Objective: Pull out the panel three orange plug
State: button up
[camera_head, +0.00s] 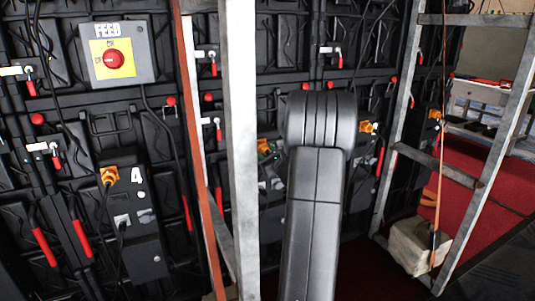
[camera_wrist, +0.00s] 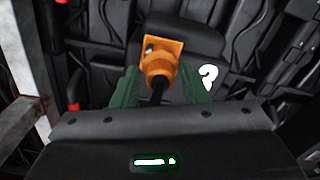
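The orange plug (camera_wrist: 160,62) sits in the middle of the wrist view, seated at a dark panel box (camera_wrist: 185,38), with a black cable running down from it. A white numeral (camera_wrist: 208,74) shows right of it, its lower part hidden, so I cannot read it surely. My gripper (camera_wrist: 160,78) has its green fingers on either side of the plug, apparently with small gaps, so it looks open. In the head view my arm hides most of this place; a bit of orange plug (camera_head: 262,144) and some green show left of the arm.
A panel marked 4 (camera_head: 137,175) with its own orange plug (camera_head: 109,176) is at left, below a FEED switch box (camera_head: 116,55). Metal uprights (camera_head: 240,150) stand close left of my arm. More orange plugs (camera_head: 368,127) are at right, near a metal frame (camera_head: 440,165).

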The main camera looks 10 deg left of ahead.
grip_shut()
jog(key=shift+b+v, duration=0.6)
jog(key=shift+v, duration=0.25)
jog(key=shift+f, duration=0.1)
jog(key=shift+o, duration=0.7)
grip_release()
jog(key=p+v, duration=0.1)
jog(key=v, duration=1.3)
jog(key=shift+p, duration=0.35)
jog(key=shift+w, duration=0.1)
